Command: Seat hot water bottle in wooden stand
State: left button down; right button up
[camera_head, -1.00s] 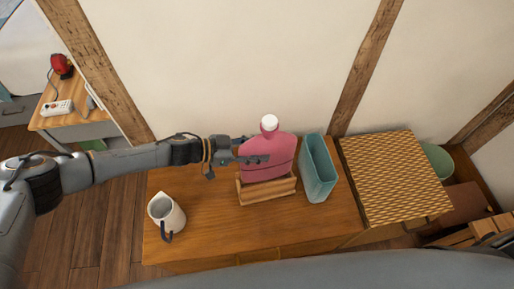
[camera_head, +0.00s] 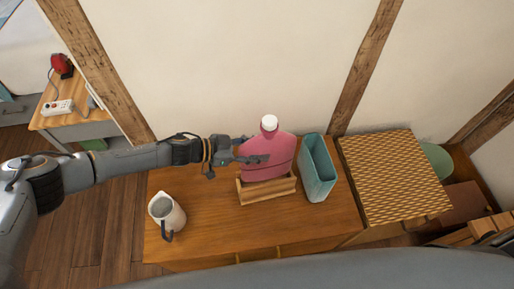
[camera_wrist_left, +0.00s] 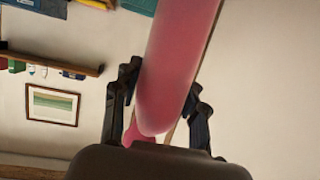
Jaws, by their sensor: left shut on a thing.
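The pink hot water bottle (camera_head: 267,157) with a white cap stands upright at the wooden stand (camera_head: 267,191) on the wooden dresser top. Its lower edge is behind the stand's front rail, so I cannot tell whether it rests on the stand's bottom. My left gripper (camera_head: 250,158) is shut on the bottle's left side. In the left wrist view the pink bottle (camera_wrist_left: 176,70) lies between the two fingers (camera_wrist_left: 163,105). My right gripper is not in view.
A teal open bin (camera_head: 318,168) stands close to the right of the stand. A white jug (camera_head: 165,214) with a dark handle stands at the front left of the dresser (camera_head: 215,235). A woven-top box (camera_head: 395,177) is farther right. The wall is close behind.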

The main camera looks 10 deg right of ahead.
aim_at(257, 167)
pick_arm(q)
jog(key=shift+d+r+p, duration=0.1)
jog(key=shift+r+p, duration=0.05)
jog(key=shift+p, duration=0.25)
dwell(0.6)
jog(key=shift+f+b, duration=0.4)
jog(key=shift+f, duration=0.1)
jog(key=shift+f+b, duration=1.5)
jog(key=shift+f, duration=0.5)
jog(key=shift+f+b, duration=2)
jog(key=shift+f, duration=0.6)
jog(key=c, duration=0.7)
grip_release()
jog(key=shift+o, duration=0.2)
jog(key=shift+f, duration=0.15)
jog(key=v, duration=1.2)
